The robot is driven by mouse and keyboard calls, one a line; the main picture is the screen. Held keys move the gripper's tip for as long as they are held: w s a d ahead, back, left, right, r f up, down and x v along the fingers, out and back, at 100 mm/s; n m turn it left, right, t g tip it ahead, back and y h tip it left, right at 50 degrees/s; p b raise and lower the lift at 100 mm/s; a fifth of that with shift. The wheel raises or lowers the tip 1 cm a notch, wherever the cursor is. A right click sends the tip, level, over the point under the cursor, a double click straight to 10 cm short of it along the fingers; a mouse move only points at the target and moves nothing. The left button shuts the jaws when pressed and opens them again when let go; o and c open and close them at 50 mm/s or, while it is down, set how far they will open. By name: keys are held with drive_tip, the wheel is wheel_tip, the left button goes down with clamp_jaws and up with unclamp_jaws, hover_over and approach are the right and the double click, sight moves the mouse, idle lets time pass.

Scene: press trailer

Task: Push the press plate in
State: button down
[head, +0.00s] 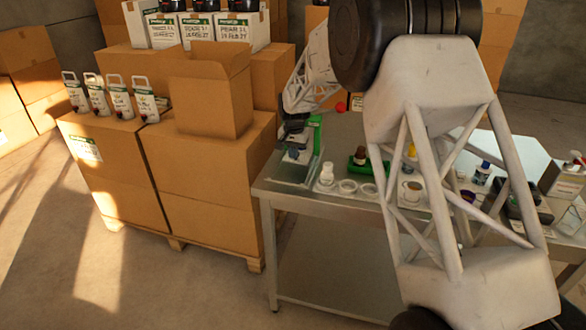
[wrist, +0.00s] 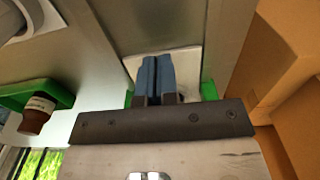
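My gripper (wrist: 156,75) shows two blue fingers side by side, with only a thin dark line between them and nothing visible held. A pale plate (wrist: 188,68) lies behind the fingertips in the wrist view, with green parts (wrist: 208,90) at its edges. It may be the press plate. I cannot tell whether the fingers touch it. In the head view, my gripper (head: 293,152) is low over the left end of the metal table, beside a green upright part (head: 316,135). My arm hides much of this spot, and the press plate is not clearly seen there.
The metal table (head: 330,206) bears a white bottle (head: 326,174), round white dishes (head: 348,187) and a green holder (head: 361,165) with a brown bottle (head: 360,154). Stacked cardboard boxes (head: 215,180) stand close to the left of the table.

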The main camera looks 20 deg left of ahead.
sight(292, 169)
drive_tip(key=shift+s+f, duration=0.45)
drive_tip(key=shift+f, duration=0.4)
drive_tip(key=shift+s+f, duration=0.45)
drive_tip(key=shift+f, duration=0.35)
wheel_tip(292, 169, up, 10)
drive_tip(key=shift+w, duration=0.4)
drive_tip(key=shift+r, duration=0.1)
